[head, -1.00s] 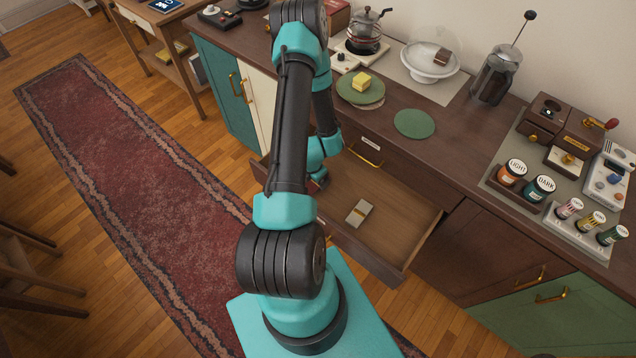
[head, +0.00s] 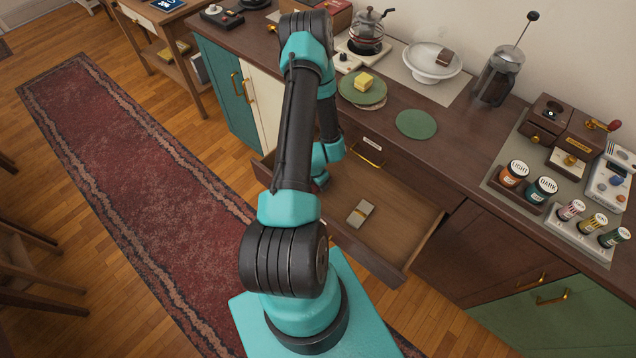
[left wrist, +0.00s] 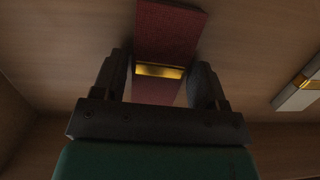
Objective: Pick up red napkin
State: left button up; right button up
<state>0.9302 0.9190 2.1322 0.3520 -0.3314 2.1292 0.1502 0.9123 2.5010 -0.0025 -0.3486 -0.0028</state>
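The red napkin (left wrist: 168,38) is a folded strip with a shiny gold band around it, lying on the drawer floor in the left wrist view. My left gripper (left wrist: 160,64) is over it, with one dark finger on each side of the napkin. The fingers are apart; the left one is close to the napkin's edge, and a gap shows by the right one. In the head view my left gripper (head: 320,180) is low at the left end of the open drawer (head: 400,215), mostly hidden by my arm. The napkin is hidden there. My right gripper is not in view.
A pale grey banded bundle (head: 360,213) lies in the drawer, also visible in the left wrist view (left wrist: 298,94). The drawer walls stand close around my gripper. The counter above holds a green plate with a yellow block (head: 363,81) and a green mat (head: 416,124).

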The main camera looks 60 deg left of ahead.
pick_arm(q)
jog(key=c, duration=0.6)
jog(key=shift+r, duration=0.15)
